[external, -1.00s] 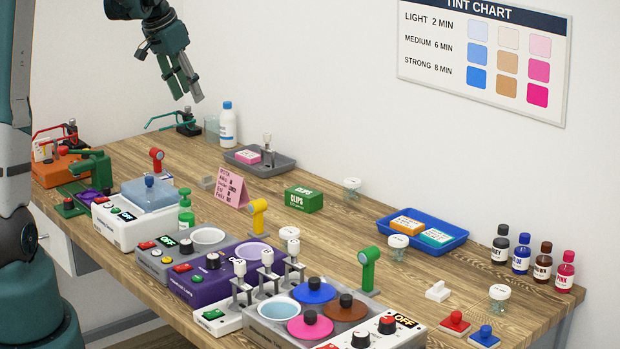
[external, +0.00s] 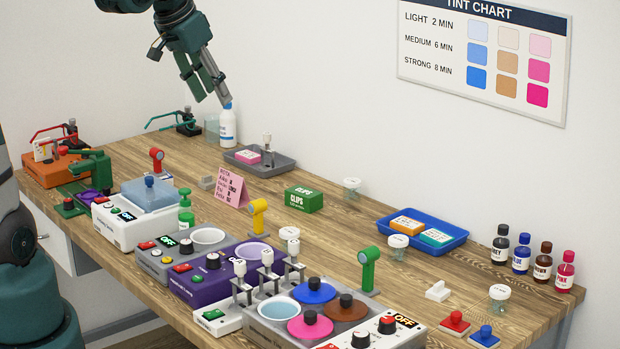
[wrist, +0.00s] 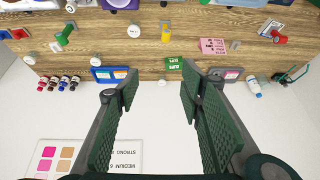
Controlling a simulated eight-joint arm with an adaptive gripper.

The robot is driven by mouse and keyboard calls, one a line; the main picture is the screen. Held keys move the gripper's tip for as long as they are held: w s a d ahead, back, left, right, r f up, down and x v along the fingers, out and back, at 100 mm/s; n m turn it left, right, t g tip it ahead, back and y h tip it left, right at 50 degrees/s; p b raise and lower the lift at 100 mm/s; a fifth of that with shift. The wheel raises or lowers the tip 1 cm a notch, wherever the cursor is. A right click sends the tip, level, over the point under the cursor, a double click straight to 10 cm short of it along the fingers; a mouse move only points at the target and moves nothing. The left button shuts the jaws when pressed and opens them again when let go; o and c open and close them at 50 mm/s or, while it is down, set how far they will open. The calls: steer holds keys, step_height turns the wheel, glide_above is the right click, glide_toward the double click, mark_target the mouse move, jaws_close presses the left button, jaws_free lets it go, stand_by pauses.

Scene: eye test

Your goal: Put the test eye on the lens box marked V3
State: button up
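My gripper (external: 212,99) is open and empty, high above the back of the bench near the white bottle; its fingers are apart in the wrist view (wrist: 157,84). Three posts with round glassy heads stand on the bench: red (external: 157,158), yellow (external: 258,215) and green (external: 367,268). I cannot tell which thing is the test eye. Small flat boxes lie in trays: a pink box (external: 247,157) in the grey tray, and an orange box (external: 407,225) and a teal box (external: 436,237) in the blue tray. Their markings are too small to read, so V3 cannot be picked out.
The grey tray (external: 280,170) also holds a small white-topped stand (external: 267,146). The blue tray (external: 455,247) is farther right. A green clips box (external: 304,199), pink card (external: 231,186), white bottle (external: 228,127) and dark bottles (external: 521,256) stand around. Machines crowd the front; bare wood lies mid-bench.

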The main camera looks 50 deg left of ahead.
steer(key=s+d+f, duration=0.2)
steer(key=s+d, duration=0.7)
steer(key=s+d+f+t, duration=0.1)
steer(key=s+d+f, duration=0.1)
steer(key=s+d, duration=0.7)
steer(key=shift+s+f+t+h, duration=0.2)
steer(key=shift+f+t+h, duration=0.1)
steer(key=shift+f, duration=0.05)
